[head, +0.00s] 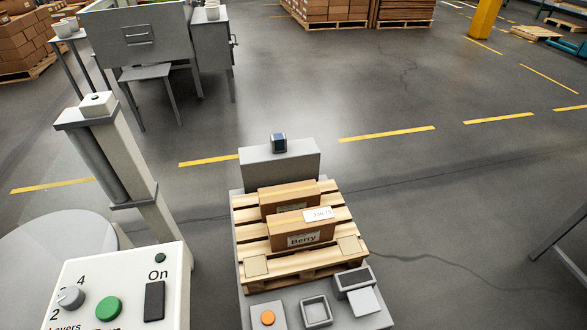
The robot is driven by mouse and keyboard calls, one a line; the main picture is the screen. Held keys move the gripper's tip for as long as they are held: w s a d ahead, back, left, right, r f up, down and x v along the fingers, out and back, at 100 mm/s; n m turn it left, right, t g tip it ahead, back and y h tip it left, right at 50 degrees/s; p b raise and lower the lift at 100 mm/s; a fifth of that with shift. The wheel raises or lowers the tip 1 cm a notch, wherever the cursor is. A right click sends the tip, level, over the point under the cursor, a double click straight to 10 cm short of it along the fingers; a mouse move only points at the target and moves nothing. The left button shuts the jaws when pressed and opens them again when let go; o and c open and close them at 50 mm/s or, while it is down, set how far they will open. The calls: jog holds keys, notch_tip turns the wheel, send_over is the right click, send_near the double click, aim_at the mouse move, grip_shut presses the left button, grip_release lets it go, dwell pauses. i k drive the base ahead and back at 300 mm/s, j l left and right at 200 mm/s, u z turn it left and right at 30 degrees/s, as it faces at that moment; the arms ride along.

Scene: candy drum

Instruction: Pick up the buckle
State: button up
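I cannot make out a buckle for certain in the head view. A small open grey square tray (305,314) stands at the front of the grey platform, and no object can be made out inside it. A grey box with a dark opening (353,281) is to its right, with a pale flat plate (363,302) in front. A small dark blue block (279,144) sits on top of the grey upright panel (260,170) behind the pallet. My gripper is not in view.
Two brown cartons, one labelled Berry (303,240), lie on a wooden pallet (254,266). An orange button (268,317) is at the front. A control panel (130,285) and a column (120,160) stand left. A grey table edge (563,262) is at right. Open floor lies beyond.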

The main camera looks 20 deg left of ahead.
aim_at(278, 141)
jog(key=i+l+u, duration=0.1)
jog(key=i+u, duration=0.3)
jog(key=i+l+u, duration=0.2)
jog(key=i+u, duration=0.15)
jog(key=i+l+u, duration=0.4)
jog(key=i+j, duration=0.05)
